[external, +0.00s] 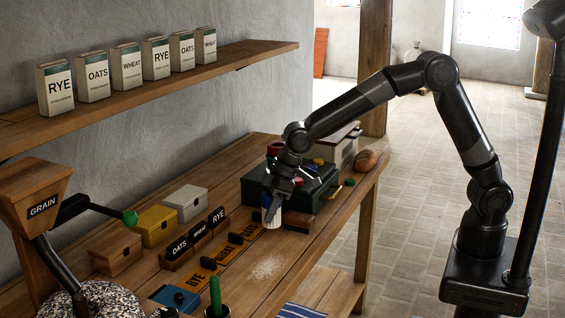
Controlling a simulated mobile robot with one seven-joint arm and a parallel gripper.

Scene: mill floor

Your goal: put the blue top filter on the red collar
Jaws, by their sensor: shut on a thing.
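My gripper (273,199) is shut on a small white cylinder with blue at its upper part, which I take as the blue top filter (270,218). It is upright or nearly so, at the front left of a dark green box (320,190). I cannot tell whether it touches the table. A red round piece (274,148), perhaps the red collar, shows at the back left of the green box, partly behind my arm. A smaller red spot (298,181) shows beside my gripper, and I cannot tell which is the collar.
Labelled plates (228,250), dark label blocks (198,236) and wooden, yellow and grey boxes (158,225) stand left of my gripper. Spilled grain (265,268) lies in front. A bread loaf (367,159) is at the right end. A shelf (230,62) with packets hangs above.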

